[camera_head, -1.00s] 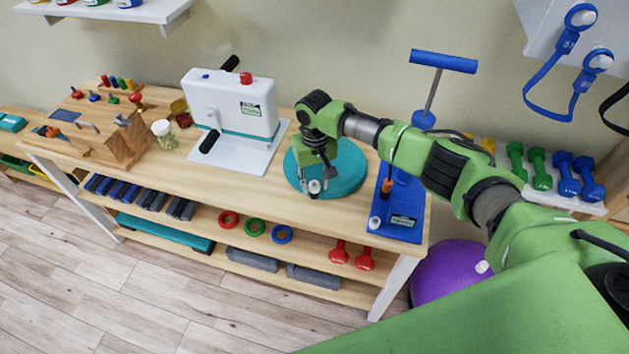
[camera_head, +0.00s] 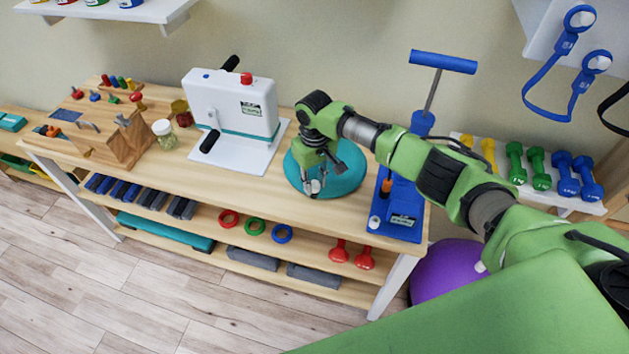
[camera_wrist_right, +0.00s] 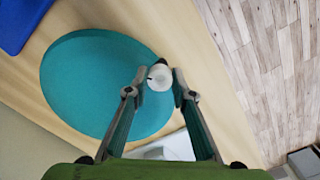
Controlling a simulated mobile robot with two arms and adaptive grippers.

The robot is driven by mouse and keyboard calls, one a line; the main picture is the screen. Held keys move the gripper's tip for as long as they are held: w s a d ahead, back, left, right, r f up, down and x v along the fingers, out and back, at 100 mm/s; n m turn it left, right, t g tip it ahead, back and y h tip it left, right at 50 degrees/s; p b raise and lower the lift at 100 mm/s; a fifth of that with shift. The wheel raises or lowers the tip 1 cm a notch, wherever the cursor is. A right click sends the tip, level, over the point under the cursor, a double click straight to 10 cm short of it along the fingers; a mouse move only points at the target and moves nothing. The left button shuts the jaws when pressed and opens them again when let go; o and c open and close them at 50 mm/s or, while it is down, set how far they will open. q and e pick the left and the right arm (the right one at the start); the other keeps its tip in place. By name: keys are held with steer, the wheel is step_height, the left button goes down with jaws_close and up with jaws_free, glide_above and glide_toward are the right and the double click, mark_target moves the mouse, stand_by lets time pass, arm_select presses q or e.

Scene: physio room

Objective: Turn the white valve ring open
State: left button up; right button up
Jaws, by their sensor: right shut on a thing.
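The white valve ring (camera_wrist_right: 161,76) is a small round white part at the edge of the teal cushion (camera_wrist_right: 85,80). The cushion also shows in the head view (camera_head: 345,170), lying flat on the wooden bench. My right gripper (camera_head: 314,186) reaches down over the cushion's front left edge. In the right wrist view its two fingers (camera_wrist_right: 158,82) stand on either side of the ring and are shut on it. A small dark part shows beside the ring. My left gripper is not in view.
A blue stand with a T-handle (camera_head: 400,205) is close on the cushion's right. A white crank machine (camera_head: 235,110) stands to the left, with a jar (camera_head: 164,134) beyond it. Bare bench top (camera_head: 235,185) lies left of the cushion.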

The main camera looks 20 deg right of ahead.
steer(key=o, duration=0.8)
step_height(320, 180, up, 12)
steer(key=shift+o, duration=0.3)
